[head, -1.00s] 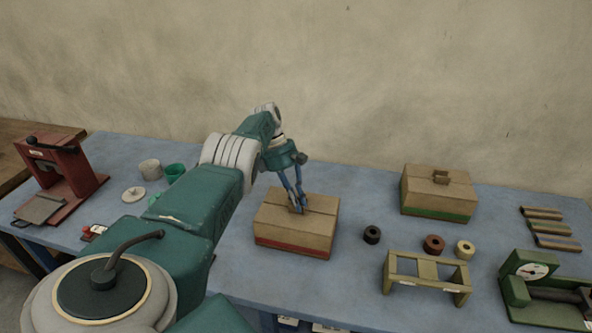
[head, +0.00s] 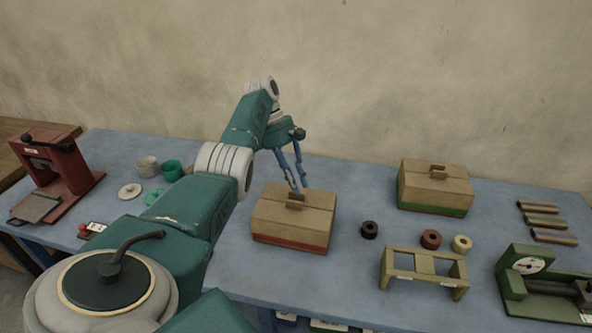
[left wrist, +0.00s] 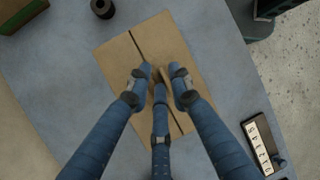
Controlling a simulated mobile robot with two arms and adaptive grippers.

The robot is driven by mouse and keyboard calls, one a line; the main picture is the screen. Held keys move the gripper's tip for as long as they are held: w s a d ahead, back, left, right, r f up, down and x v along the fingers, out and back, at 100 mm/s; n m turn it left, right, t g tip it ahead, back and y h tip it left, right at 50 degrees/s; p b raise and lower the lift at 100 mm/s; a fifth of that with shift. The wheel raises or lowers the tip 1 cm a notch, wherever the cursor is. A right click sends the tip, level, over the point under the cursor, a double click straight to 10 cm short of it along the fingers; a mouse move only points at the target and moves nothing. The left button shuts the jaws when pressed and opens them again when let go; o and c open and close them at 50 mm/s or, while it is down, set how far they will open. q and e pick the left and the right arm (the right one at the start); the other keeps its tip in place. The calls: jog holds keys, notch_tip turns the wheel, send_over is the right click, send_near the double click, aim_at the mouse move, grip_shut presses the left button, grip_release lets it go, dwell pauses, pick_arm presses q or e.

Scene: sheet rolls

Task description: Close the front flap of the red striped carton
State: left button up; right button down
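The red striped carton (head: 290,231) stands on the blue table, with a red band low on its front. Its front flap (head: 272,210) lies about level with the rear one, and a narrow seam runs between them. A small upright tab (head: 295,201) stands at the middle of the seam. My left gripper (head: 299,186) is just above the tab, fingers apart and holding nothing that I can see. In the left wrist view its fingers (left wrist: 160,82) are spread over the carton top (left wrist: 117,59) and partly hide the tab. My right gripper is not in view.
A green striped carton (head: 435,187) stands to the right. Black (head: 369,230), brown (head: 431,239) and cream (head: 461,244) rolls and an olive stand (head: 425,268) are nearer. A red press (head: 57,168) is at far left. Table around the carton is mostly clear.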

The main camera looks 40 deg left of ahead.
pick_arm(q)
jog(key=shift+r, duration=1.8)
